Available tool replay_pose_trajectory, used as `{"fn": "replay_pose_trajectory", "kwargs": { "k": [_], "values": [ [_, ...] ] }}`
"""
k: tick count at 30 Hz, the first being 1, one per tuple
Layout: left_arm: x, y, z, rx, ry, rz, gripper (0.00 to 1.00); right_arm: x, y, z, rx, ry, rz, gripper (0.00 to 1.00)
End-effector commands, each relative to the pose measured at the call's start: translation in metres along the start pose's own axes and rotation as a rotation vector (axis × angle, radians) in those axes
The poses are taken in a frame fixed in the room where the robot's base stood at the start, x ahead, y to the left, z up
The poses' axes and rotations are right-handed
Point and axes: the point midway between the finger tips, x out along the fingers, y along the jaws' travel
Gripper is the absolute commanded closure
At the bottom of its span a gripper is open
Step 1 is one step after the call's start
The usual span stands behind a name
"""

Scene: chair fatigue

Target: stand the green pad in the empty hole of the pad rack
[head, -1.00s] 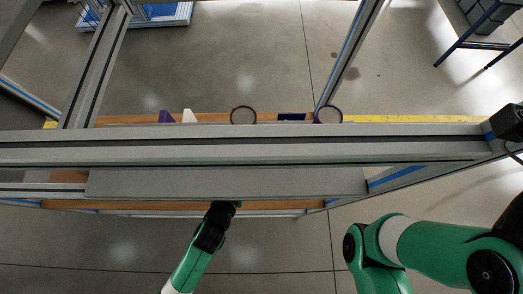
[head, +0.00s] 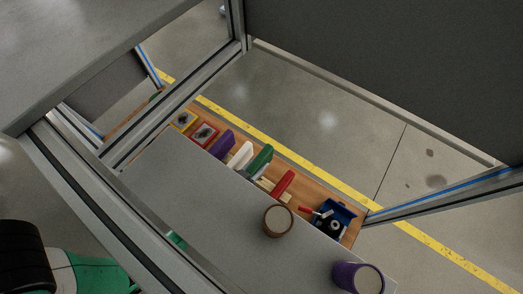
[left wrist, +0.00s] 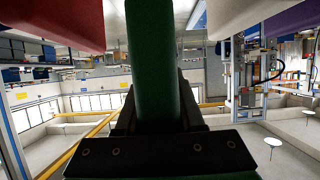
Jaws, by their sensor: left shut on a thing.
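The green pad (head: 260,158) is upright between the white pad (head: 240,155) and the red pad (head: 283,185) in the head view. In the left wrist view the green pad (left wrist: 153,60) runs up between the dark fingers of my left gripper (left wrist: 157,105), which is shut on it. The red pad (left wrist: 60,22) is at its left and the white pad (left wrist: 235,15) at its right, both apart from it. Part of the pad rack (head: 266,184) shows as pale wood; its hole is hidden. I cannot tell whether the pad's lower end is in it. My right gripper is out of view.
A purple pad (head: 221,143) stands beyond the white one. Yellow and red trays (head: 205,133) lie farther left. A blue bin (head: 334,220) is to the right. A grey beam (head: 200,215) carrying a brown-rimmed cup (head: 278,221) and a purple cup (head: 357,277) hides the near bench.

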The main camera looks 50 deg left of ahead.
Motion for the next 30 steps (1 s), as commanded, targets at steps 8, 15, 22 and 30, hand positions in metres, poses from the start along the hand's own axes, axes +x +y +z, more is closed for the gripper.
{"fn": "replay_pose_trajectory", "kwargs": {
  "k": [8,15,22,30],
  "values": [
    [0.002,0.001,-0.015,-0.006,0.022,-0.001,1.0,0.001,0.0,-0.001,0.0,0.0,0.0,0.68],
    [0.003,0.001,-0.013,-0.006,0.023,0.0,1.0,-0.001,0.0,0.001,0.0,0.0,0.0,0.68],
    [0.01,0.001,0.007,-0.005,0.019,-0.001,1.0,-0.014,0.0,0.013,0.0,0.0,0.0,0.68],
    [0.022,0.0,0.037,-0.003,0.014,-0.001,1.0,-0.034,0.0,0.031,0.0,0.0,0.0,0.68]
  ]
}}
